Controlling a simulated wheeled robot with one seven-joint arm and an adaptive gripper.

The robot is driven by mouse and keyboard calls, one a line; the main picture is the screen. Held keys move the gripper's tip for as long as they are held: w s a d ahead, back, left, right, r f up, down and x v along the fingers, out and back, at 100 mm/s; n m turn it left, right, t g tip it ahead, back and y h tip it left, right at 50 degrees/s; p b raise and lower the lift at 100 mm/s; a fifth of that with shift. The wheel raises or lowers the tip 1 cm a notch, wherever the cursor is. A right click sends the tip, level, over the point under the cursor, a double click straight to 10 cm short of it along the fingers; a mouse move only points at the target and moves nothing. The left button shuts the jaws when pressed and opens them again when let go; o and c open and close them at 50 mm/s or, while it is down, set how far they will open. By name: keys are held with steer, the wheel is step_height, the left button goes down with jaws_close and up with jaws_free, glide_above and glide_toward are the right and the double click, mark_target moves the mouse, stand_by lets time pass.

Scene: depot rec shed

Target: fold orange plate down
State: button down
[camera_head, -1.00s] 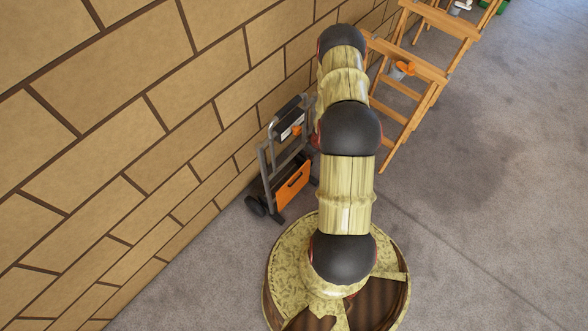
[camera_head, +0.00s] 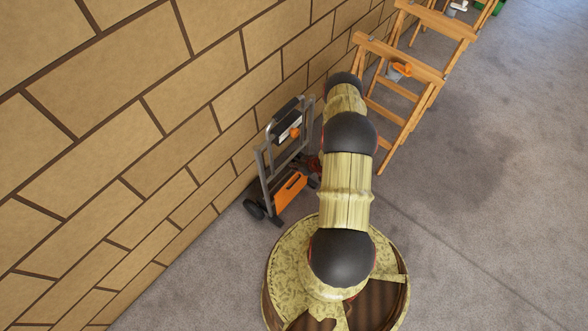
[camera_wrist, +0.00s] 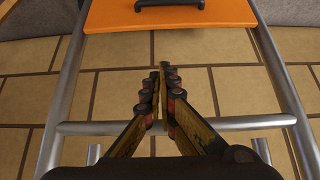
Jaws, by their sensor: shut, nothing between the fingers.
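The orange plate (camera_head: 291,193) is on the low front of a grey hand truck (camera_head: 262,165) that stands by the brick wall. In the wrist view the orange plate (camera_wrist: 230,18) spans the top of the picture between the two grey rails, with a black handle (camera_wrist: 169,4) on it. My gripper (camera_wrist: 165,72) is shut and empty. Its fingertips point toward the plate and appear below its near edge in the picture, apart from it. In the head view my arm hides most of the gripper. The plate's exact tilt is hard to tell.
The hand truck's grey crossbar (camera_wrist: 85,128) runs behind my fingers in the wrist view. A wooden trestle (camera_head: 405,90) stands beyond my arm. The brick wall (camera_head: 110,130) is close on the left. The grey floor (camera_head: 490,220) to the right is clear.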

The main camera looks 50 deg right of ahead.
step_height(320, 180, down, 7)
steer(key=w+b, duration=0.1)
steer(key=b, duration=0.3)
steer(key=shift+w, duration=0.3)
steer(key=shift+a, duration=0.1)
